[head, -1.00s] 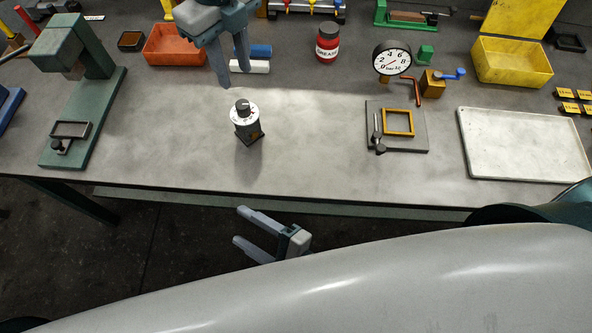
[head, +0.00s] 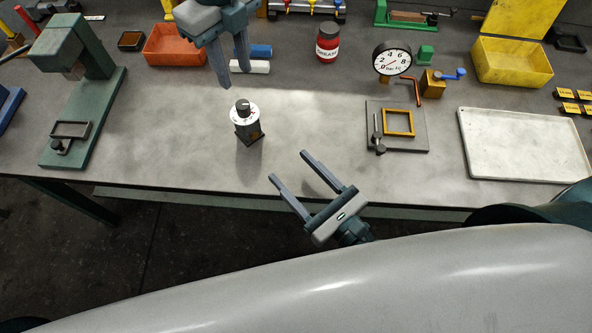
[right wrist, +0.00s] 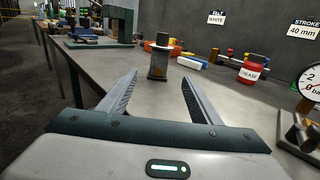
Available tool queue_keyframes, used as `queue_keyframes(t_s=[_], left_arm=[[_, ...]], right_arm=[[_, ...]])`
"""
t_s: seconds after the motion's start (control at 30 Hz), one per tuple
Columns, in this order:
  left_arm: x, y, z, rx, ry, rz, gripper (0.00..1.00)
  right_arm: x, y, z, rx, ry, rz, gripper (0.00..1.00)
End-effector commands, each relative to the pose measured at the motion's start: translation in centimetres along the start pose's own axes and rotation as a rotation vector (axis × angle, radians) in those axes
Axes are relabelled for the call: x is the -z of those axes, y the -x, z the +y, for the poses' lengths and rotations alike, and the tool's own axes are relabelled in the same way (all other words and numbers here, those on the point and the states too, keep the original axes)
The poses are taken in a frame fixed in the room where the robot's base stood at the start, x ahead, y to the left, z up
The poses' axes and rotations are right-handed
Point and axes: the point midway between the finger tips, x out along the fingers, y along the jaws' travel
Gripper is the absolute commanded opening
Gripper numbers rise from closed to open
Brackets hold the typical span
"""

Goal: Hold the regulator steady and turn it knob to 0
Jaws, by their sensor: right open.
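The regulator stands upright on the grey table, left of centre in the head view, with a dark body (head: 250,134), a white dial ring and a black knob (head: 243,105) on top. The dial's marks are too small to read. In the right wrist view the regulator (right wrist: 158,66) shows ahead, beyond the fingertips and between them. My left gripper (head: 235,78) is open and empty, behind the regulator and apart from it. My right gripper (head: 287,164) is open and empty at the table's front edge, to the front right of the regulator, fingers pointing up and left.
A green press stand (head: 95,95) is at left. A pressure gauge (head: 391,60), a flat fixture (head: 412,145) and a white tray (head: 525,176) are at right. A red grease can (head: 328,45) and an orange bin (head: 170,58) stand behind. The table around the regulator is clear.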

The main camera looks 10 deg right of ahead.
Motion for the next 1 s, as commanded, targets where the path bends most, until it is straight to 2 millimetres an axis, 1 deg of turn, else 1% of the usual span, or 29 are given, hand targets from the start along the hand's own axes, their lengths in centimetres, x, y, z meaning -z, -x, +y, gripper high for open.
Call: queue_keyframes(t_s=[0.27, 0.47, 0.67, 1.0], left_arm=[[0.0, 0.0, 0.0, 0.0, 0.0, 0.0, 0.31], [0.0, 0.0, 0.0, 0.0, 0.0, 0.0, 0.31], [0.0, 0.0, 0.0, 0.0, 0.0, 0.0, 0.31], [0.0, 0.0, 0.0, 0.0, 0.0, 0.0, 0.31]], right_arm=[[0.0, -0.6, 0.0, 0.0, 0.001, 0.0, 0.58], [0.0, -2.5, 0.0, 0.002, 0.002, -0.002, 0.58], [-0.1, -5.5, 0.0, 0.002, 0.001, -0.003, 0.58], [-0.1, -11.1, 0.0, 0.0, 0.002, -0.002, 0.58]])
